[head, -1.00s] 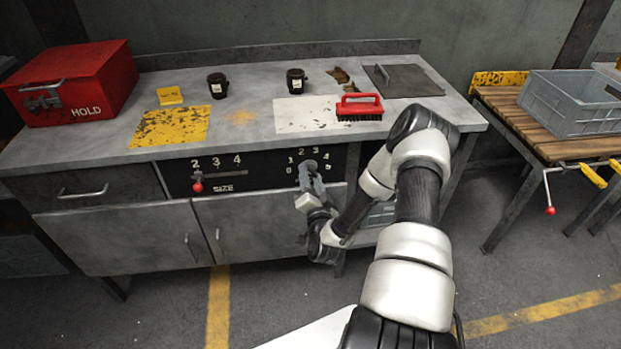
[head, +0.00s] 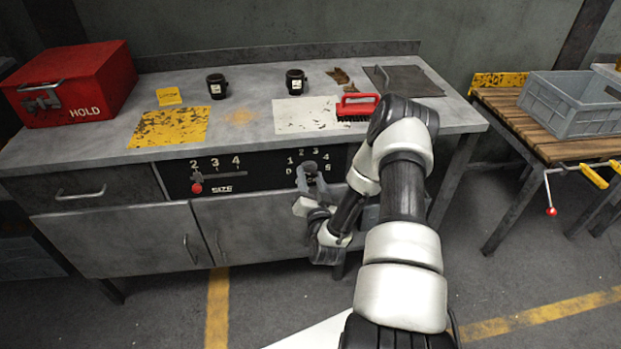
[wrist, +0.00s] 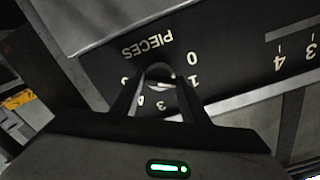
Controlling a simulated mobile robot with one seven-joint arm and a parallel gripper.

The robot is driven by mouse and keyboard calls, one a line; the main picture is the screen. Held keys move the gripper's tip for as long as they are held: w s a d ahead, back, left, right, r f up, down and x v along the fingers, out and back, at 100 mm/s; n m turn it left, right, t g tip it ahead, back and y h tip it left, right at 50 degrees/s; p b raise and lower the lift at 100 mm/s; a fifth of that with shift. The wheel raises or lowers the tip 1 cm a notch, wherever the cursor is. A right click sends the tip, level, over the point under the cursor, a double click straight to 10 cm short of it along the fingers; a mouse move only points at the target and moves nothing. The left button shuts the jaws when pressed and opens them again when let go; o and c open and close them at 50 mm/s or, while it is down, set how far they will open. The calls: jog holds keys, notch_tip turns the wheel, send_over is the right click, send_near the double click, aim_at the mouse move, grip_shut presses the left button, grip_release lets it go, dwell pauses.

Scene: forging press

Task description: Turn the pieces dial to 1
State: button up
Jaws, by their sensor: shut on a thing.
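The pieces dial (wrist: 160,72) is a dark round knob on the black front panel of the bench. My gripper (wrist: 158,88) is shut on it, one finger on each side. In the wrist view the panel appears upside down, with the word PIECES and the digits 0, 1 and 3 around the knob. The fingers cover part of the knob and some digits. I cannot tell for sure which digit its pointer marks. In the head view my gripper (head: 308,178) is at the panel, below the digits 1, 2 and 3, and hides most of the dial.
To the left on the same panel is the size slider with a red knob (head: 197,187), below the 2. On the bench top (head: 255,113) are a red HOLD box (head: 75,84), two dark cups and a red brush (head: 358,107). A grey crate (head: 575,103) stands on the right table.

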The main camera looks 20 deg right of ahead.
jog(key=o, duration=1.1)
jog(key=shift+c, duration=0.2)
jog(key=v, duration=1.7)
jog(key=shift+s, duration=0.25)
jog(key=shift+a+r, duration=0.1)
